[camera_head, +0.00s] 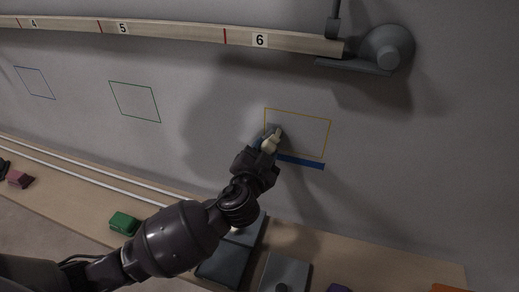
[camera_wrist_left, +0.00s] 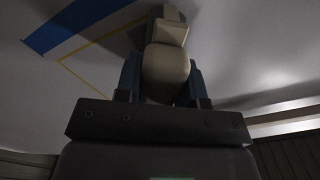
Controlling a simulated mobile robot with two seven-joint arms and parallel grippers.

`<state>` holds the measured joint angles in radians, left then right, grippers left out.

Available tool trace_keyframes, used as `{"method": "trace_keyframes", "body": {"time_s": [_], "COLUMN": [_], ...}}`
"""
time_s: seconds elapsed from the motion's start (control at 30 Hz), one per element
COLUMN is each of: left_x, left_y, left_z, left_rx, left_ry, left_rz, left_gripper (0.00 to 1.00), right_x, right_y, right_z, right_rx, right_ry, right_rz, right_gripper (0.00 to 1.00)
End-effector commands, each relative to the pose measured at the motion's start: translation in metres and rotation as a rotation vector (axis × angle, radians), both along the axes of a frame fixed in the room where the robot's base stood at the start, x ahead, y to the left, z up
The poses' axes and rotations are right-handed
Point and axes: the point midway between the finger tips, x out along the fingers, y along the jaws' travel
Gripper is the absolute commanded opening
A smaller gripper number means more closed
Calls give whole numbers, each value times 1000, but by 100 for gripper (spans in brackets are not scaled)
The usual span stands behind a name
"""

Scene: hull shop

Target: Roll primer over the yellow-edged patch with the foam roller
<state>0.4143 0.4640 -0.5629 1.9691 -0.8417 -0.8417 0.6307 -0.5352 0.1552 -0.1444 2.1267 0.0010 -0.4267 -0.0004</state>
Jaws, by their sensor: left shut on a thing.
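The yellow-edged patch (camera_head: 305,132) is outlined on the grey wall, under the number 6 of the rail. My left gripper (camera_head: 264,153) is at the patch's lower left corner, shut on the cream foam roller (camera_head: 271,143). The roller's far end reaches over the left side of the patch; I cannot tell whether it touches the wall. In the left wrist view the roller (camera_wrist_left: 167,65) stands up between the two fingers of the gripper (camera_wrist_left: 160,82). A yellow edge line and a blue strip (camera_wrist_left: 75,25) show beyond it. My right gripper is not in view.
The blue strip (camera_head: 301,162) runs just under the patch. A green-edged patch (camera_head: 134,101) and a blue-edged patch (camera_head: 35,82) lie further left. A numbered wooden rail (camera_head: 180,32) and a grey round fitting (camera_head: 388,46) are above. A green block (camera_head: 123,223) sits on the ledge below.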

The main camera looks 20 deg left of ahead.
Motion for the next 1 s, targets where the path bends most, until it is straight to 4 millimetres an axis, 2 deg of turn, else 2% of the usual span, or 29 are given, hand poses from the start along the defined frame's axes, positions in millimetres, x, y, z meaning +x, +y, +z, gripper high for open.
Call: {"method": "trace_keyframes", "body": {"time_s": [0.7, 1.0], "left_x": [0, 0], "left_y": [-44, -51], "left_z": [0, 1], "left_rx": [-3, 0], "left_ry": [1, 1], "left_rz": [-1, -1], "left_gripper": [15, 15], "right_x": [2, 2], "right_y": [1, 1], "right_z": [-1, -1], "right_rx": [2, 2], "right_ry": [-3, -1], "right_rz": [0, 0], "right_gripper": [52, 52]}}
